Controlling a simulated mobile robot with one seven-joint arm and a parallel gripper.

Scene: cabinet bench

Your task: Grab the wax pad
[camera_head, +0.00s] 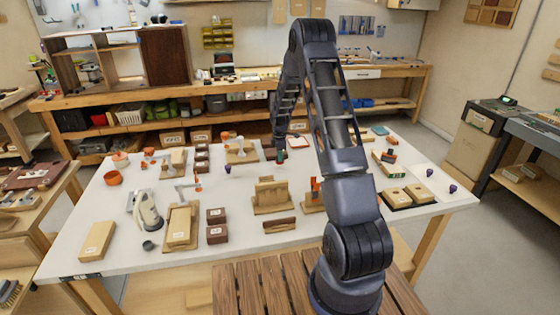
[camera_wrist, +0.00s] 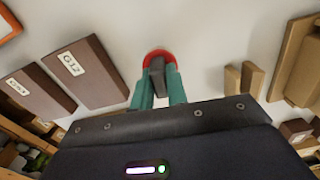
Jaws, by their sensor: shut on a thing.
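My gripper (camera_wrist: 158,84) has its two teal fingers closed around a dark grey block (camera_wrist: 157,72) in the wrist view. A round red piece (camera_wrist: 158,53) shows just beyond the block, against the pale tabletop. I take the grey and red thing to be the wax pad, but no label shows. In the head view my gripper (camera_head: 281,155) is low over the back middle of the white table. There the held thing is too small and too covered to make out clearly. I cannot tell whether it touches the tabletop.
The white table (camera_head: 110,235) carries wooden blocks, brown boxes (camera_head: 216,234) and a slotted wooden stand (camera_head: 270,195). Two brown labelled boxes (camera_wrist: 89,70) lie left of my gripper in the wrist view. Wooden pieces (camera_wrist: 252,77) stand close on the right. Small purple things (camera_head: 430,172) sit at the right.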

